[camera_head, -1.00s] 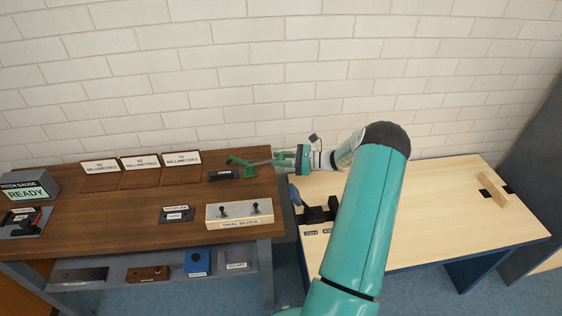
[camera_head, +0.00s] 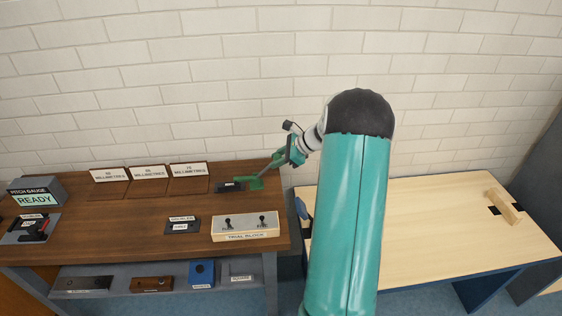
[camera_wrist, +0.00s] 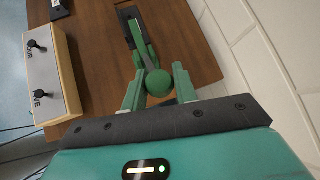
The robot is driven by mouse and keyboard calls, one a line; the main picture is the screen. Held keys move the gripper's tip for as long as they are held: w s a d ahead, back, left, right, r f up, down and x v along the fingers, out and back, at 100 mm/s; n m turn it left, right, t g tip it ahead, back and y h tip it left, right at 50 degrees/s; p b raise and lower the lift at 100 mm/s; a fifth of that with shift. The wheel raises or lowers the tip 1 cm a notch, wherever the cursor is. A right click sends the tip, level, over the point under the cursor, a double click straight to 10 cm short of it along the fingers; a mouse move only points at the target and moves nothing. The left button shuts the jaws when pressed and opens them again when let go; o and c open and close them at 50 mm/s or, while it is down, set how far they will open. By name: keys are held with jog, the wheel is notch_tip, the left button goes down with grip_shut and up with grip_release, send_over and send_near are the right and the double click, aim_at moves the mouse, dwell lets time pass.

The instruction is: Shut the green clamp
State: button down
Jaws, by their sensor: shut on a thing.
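The green clamp (camera_head: 252,183) stands at the right end of the dark wooden bench, beside a small black labelled block. Its lever rises to the right, up to my gripper (camera_head: 282,160). In the wrist view, the clamp (camera_wrist: 140,38) has a green arm over a dark base and a round green knob (camera_wrist: 158,83) at the lever's near end. My gripper (camera_wrist: 157,85) has its green fingers on both sides of the knob and is shut on it. The exact finger contact is partly hidden.
The trial block (camera_head: 245,228) with two black knobs stands at the bench's front right; it also shows in the wrist view (camera_wrist: 50,80). Millimetre plates (camera_head: 149,172) lean behind. The pitch gauge (camera_head: 36,191) reads READY. A pale table (camera_head: 420,225) stands right, beyond a gap.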

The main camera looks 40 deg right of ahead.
jog(key=shift+r, duration=0.1)
dwell(0.4)
jog(key=c, duration=1.1)
grip_release()
jog(key=shift+a, duration=0.1)
jog(key=v, duration=1.3)
jog(key=shift+s+r, duration=0.15)
jog(key=shift+r, duration=0.2)
